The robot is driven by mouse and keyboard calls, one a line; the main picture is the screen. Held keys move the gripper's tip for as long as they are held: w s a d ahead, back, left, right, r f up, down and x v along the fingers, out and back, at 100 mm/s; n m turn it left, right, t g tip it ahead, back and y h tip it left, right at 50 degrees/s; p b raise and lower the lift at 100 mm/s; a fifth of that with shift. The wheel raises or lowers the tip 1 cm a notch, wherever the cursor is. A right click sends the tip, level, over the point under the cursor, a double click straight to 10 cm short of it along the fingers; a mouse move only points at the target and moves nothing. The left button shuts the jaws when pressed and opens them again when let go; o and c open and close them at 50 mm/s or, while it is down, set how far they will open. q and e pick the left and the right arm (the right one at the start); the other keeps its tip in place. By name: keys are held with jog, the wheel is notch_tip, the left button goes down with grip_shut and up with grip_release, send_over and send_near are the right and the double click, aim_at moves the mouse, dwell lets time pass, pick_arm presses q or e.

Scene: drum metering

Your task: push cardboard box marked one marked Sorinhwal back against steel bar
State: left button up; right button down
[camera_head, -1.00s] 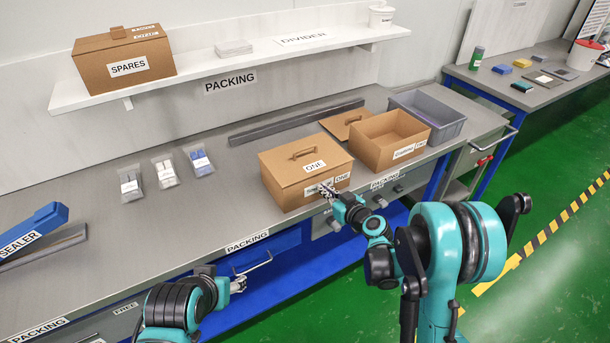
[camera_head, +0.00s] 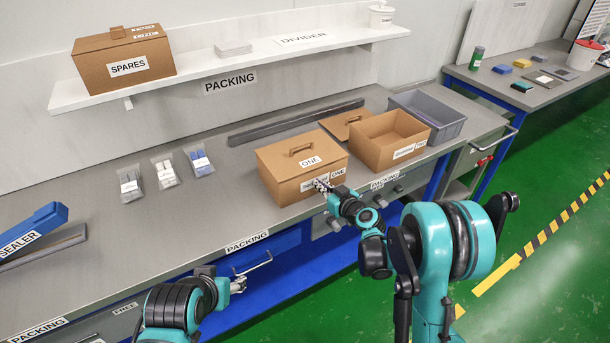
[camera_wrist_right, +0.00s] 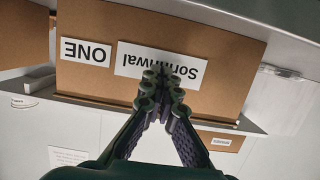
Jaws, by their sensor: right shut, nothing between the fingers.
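The closed cardboard box (camera_head: 285,185) marked ONE and Sorinhwal stands upright on the grey bench. Its front label also shows upside down in the wrist view (camera_wrist_right: 85,52). The dark steel bar (camera_head: 295,122) lies along the back of the bench, behind the box. A strip of bench shows between bar and box at the left; the lid hides part of this area. My right gripper (camera_head: 322,185) is shut and empty, its fingertips at the box's front face by the label, seemingly touching. My left gripper (camera_head: 239,285) hangs before the bench edge; its jaw state is unclear.
An open cardboard box (camera_head: 375,150) stands close at the right, with a loose lid (camera_head: 342,122) behind it and a grey bin (camera_head: 447,122) beyond. Several bags (camera_head: 164,172) lie to the left, with clear bench between. A shelf (camera_head: 220,70) overhangs the back.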

jog(key=shift+r+x, duration=0.15)
jog(key=shift+x, duration=0.5)
jog(key=shift+r+x, duration=0.15)
jog(key=shift+x, duration=0.5)
jog(key=shift+w+a, duration=0.1)
jog(key=shift+w, duration=0.1)
jog(key=shift+r+b+x, duration=0.1)
jog(key=shift+r+x, duration=0.1)
jog(key=shift+x, duration=0.55)
jog(key=shift+r+b+x, duration=0.1)
jog(key=shift+r+x, duration=0.05)
jog(key=shift+x, duration=0.65)
jog(key=shift+r+b+x, duration=0.1)
jog(key=shift+r+x, duration=0.1)
jog(key=shift+x, duration=0.55)
jog(key=shift+w+a, duration=0.1)
jog(key=shift+w, duration=0.05)
jog(key=shift+r+x, duration=0.2)
jog(key=shift+x, duration=0.6)
jog(key=shift+r+x, duration=0.2)
jog(key=shift+x, duration=0.6)
jog(key=shift+r+x, duration=0.15)
jog(key=shift+x, duration=0.6)
jog(key=shift+w+a, duration=0.1)
jog(key=shift+w, duration=0.1)
